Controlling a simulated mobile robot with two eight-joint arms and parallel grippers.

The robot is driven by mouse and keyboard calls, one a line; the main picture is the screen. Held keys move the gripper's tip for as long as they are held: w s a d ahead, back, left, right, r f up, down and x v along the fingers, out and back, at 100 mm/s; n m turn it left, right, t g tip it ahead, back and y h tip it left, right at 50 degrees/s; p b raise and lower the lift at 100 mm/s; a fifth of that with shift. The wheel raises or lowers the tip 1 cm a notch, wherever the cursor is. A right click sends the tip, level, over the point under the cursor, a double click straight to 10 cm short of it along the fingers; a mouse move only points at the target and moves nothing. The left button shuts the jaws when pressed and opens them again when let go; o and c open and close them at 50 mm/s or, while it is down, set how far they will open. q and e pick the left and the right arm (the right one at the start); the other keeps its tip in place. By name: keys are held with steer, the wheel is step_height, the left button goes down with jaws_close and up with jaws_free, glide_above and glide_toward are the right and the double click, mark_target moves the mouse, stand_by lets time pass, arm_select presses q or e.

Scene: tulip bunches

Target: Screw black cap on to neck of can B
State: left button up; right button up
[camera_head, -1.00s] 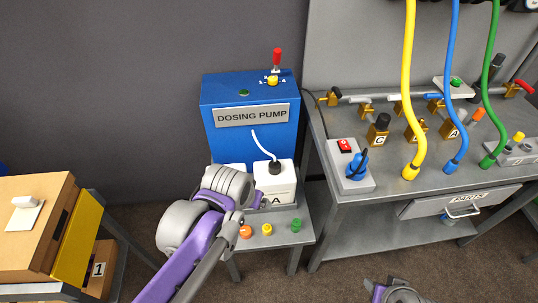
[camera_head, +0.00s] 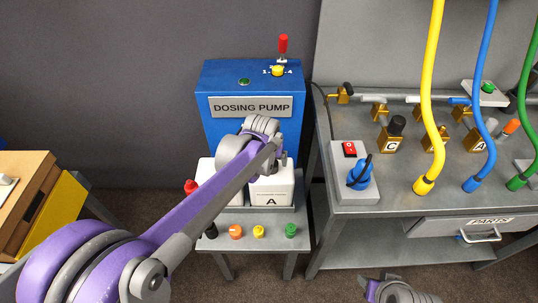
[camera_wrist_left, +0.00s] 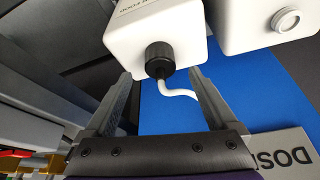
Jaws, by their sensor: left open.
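Can A (camera_head: 271,200), white with a letter A, stands on the right before the dosing pump. A black cap (camera_wrist_left: 158,57) with a white tube is on its neck in the left wrist view. A second white can (camera_head: 226,192) stands to its left, its letter hidden by my arm; its neck (camera_wrist_left: 286,20) is bare in the wrist view. My left gripper (camera_wrist_left: 158,74) is open, its fingers on either side of the black cap, apparently not squeezing it. A loose black cap (camera_head: 211,231) lies on the stand's front. My right gripper (camera_head: 398,290) is only partly visible at the bottom.
The blue dosing pump (camera_head: 250,90) stands behind the cans. Orange (camera_head: 235,232), yellow (camera_head: 258,232) and green (camera_head: 291,231) caps lie in front. A grey bench (camera_head: 400,205) with hoses is on the right. A red item (camera_head: 190,186) is left of the cans.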

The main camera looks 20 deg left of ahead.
mark_target(272, 162)
arm_select(q)
steer(key=shift+x, duration=2.15)
steer(key=c, duration=1.4)
steer(key=shift+r+n+y, duration=0.1)
steer(key=shift+n+y, duration=0.9)
steer(key=shift+n, duration=1.6)
